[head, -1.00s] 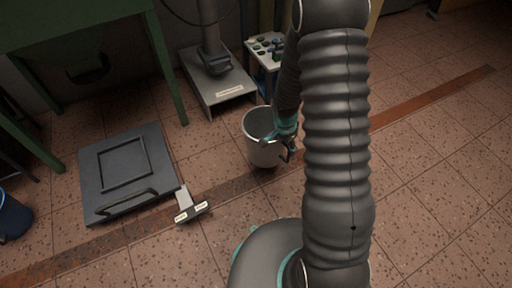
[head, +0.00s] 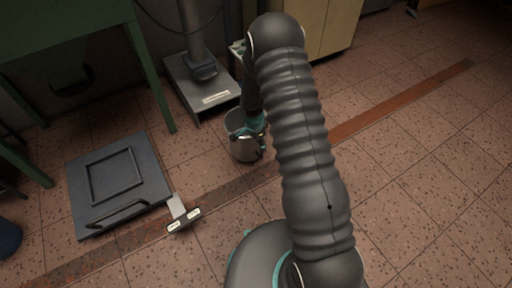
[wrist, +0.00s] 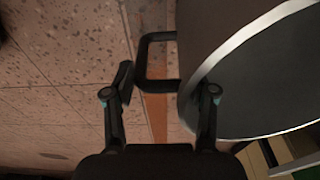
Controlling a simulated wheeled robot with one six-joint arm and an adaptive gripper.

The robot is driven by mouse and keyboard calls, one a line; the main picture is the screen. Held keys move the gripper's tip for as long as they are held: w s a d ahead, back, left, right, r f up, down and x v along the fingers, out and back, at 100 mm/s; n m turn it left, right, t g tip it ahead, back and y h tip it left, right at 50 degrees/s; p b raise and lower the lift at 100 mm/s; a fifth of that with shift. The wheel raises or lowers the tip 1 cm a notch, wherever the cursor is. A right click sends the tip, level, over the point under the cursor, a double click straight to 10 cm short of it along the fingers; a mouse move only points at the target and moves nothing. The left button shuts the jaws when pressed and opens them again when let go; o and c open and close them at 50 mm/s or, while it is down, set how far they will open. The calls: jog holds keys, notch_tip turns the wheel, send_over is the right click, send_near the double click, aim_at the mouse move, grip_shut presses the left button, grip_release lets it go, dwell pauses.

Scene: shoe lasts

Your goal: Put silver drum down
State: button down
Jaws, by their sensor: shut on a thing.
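The silver drum (head: 240,149) is an open-topped, bucket-like vessel with a side handle. In the head view it is left of my arm, in front of the platform scale. My gripper (head: 261,145) is at its right rim, partly hidden by my arm. In the wrist view the drum (wrist: 260,85) fills the right side, with its pale rim and dark inside showing. Its dark handle (wrist: 144,62) sticks out to the left. My gripper (wrist: 165,90) has one finger outside by the handle and one at the rim's inner side. I cannot tell whether the drum's base touches the floor.
A platform scale (head: 208,101) stands behind the drum. A dark floor plate (head: 120,178) with a handle and a small labelled stand (head: 182,213) are to the left. A green frame (head: 152,75) is at the back left. Tiled floor is clear at the right.

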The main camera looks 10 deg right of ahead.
aim_at(257, 152)
jog(key=shift+w+a+f, duration=0.35)
jog(key=shift+w+f, duration=0.2)
jog(key=shift+w, duration=0.2)
jog(key=shift+f, duration=1.9)
jog(key=shift+c, duration=1.8)
grip_release()
